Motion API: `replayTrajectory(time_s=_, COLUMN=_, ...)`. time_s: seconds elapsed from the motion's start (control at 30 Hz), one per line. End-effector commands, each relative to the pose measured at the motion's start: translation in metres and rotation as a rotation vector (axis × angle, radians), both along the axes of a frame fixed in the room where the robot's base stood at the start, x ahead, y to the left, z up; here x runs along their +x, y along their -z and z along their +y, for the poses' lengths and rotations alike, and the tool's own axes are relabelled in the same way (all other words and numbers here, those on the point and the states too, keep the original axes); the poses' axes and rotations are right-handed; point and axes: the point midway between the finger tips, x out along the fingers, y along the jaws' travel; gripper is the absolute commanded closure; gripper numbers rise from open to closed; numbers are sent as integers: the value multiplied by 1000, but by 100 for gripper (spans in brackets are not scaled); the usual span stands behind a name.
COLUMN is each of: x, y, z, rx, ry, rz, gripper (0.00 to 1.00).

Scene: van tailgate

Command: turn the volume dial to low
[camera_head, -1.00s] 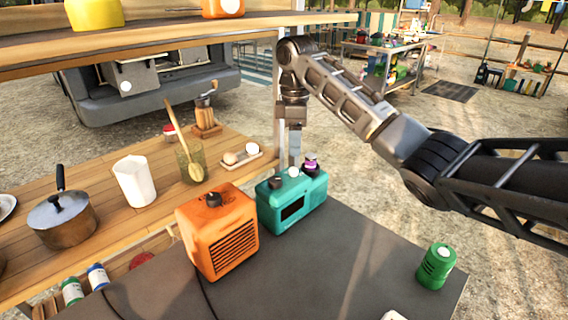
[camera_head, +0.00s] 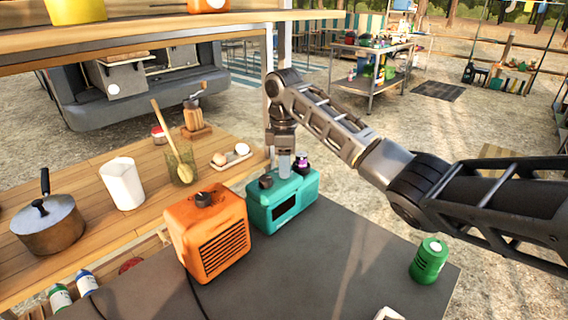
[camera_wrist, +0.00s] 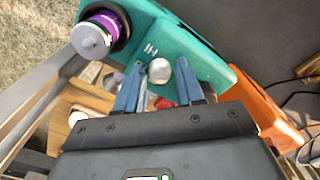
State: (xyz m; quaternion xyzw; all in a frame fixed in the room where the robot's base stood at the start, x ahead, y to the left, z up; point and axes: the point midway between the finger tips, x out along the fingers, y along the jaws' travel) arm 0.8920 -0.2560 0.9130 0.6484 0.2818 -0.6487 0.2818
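A teal radio (camera_head: 283,208) stands on the dark tabletop. On its top are a dark knob (camera_head: 265,182) and a purple knob (camera_head: 302,160). A pale round dial (camera_wrist: 160,70) lies between them in the wrist view, beside a white mark like an H. In the head view it is hidden behind my gripper. My gripper (camera_head: 284,168) points down over the radio's top. In the wrist view its blue fingers (camera_wrist: 163,92) are apart, one on each side of the pale dial; I cannot tell whether they touch it. The purple knob (camera_wrist: 95,35) stands to its left.
An orange box (camera_head: 207,235) with a black knob stands close beside the radio. A green canister (camera_head: 428,261) is at the right of the table. A wooden shelf (camera_head: 80,180) with a pot, cup and eggs lies behind. The tabletop's middle is clear.

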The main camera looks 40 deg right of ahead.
Motion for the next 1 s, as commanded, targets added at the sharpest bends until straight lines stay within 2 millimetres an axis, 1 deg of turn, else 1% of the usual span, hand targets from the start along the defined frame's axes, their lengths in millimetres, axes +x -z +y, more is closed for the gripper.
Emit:
replayTrajectory(time_s=0.03, x=0, y=0, z=0, rx=0, ry=0, rz=0, gripper=68)
replayTrajectory(time_s=0.07, x=0, y=0, z=0, rx=0, ry=0, rz=0, gripper=70)
replayTrajectory(time_s=0.37, x=0, y=0, z=0, rx=0, ry=0, rz=0, gripper=99)
replayTrajectory(time_s=0.67, x=0, y=-2, z=0, rx=0, ry=21, rz=0, gripper=100)
replayTrajectory(time_s=0.87, x=0, y=-4, z=1, rx=2, ry=106, rz=1, gripper=100)
replayTrajectory(time_s=1.0, x=0, y=-6, z=1, rx=3, ry=209, rz=3, gripper=100)
